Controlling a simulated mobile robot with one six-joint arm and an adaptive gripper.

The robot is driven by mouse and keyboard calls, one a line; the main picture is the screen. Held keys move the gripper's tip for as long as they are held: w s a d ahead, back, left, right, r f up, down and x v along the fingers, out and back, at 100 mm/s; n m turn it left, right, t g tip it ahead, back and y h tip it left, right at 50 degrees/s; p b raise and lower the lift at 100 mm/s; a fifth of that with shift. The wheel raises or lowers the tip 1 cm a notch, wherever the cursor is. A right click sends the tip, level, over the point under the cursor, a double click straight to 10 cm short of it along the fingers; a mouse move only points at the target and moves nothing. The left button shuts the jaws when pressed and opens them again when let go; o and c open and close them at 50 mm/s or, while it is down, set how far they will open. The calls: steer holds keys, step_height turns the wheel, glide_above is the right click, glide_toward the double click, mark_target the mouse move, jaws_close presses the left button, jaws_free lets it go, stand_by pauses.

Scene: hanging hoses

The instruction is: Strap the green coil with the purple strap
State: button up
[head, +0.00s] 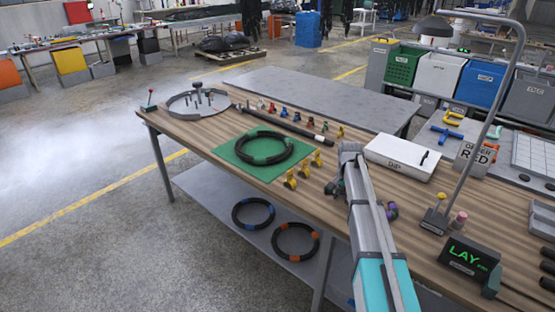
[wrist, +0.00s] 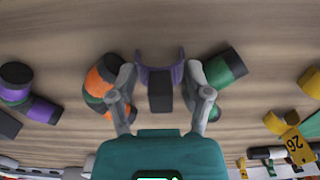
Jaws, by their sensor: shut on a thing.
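The green coil (head: 240,148) is a black hose ring with green bands. It lies flat on a green mat (head: 232,160) on the workbench, left of my gripper (head: 341,184) in the head view. In the wrist view my gripper (wrist: 160,88) is shut on the purple strap (wrist: 143,76), a U-shaped piece opening away from me, with a dark block (wrist: 160,97) at its middle. The bench is below it; the height gap is hard to tell. In the head view the held strap is not clearly visible.
Yellow straps (head: 290,180) stand between mat and gripper. Orange-green (wrist: 101,78) and green-purple (wrist: 225,68) pieces lie close beside my fingers. A white box (head: 404,157), a lamp (head: 470,130) and a LAY display (head: 470,258) are to the right. Two coils (head: 253,226) lie on the lower shelf.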

steer(key=shift+s+d, duration=0.1)
steer(key=shift+d, duration=0.05)
steer(key=shift+r+p, duration=0.25)
steer(key=shift+p, duration=0.15)
steer(key=shift+c, duration=0.6)
steer(key=shift+r+p, duration=0.65)
steer(key=shift+r, duration=0.05)
steer(key=shift+r, duration=0.1)
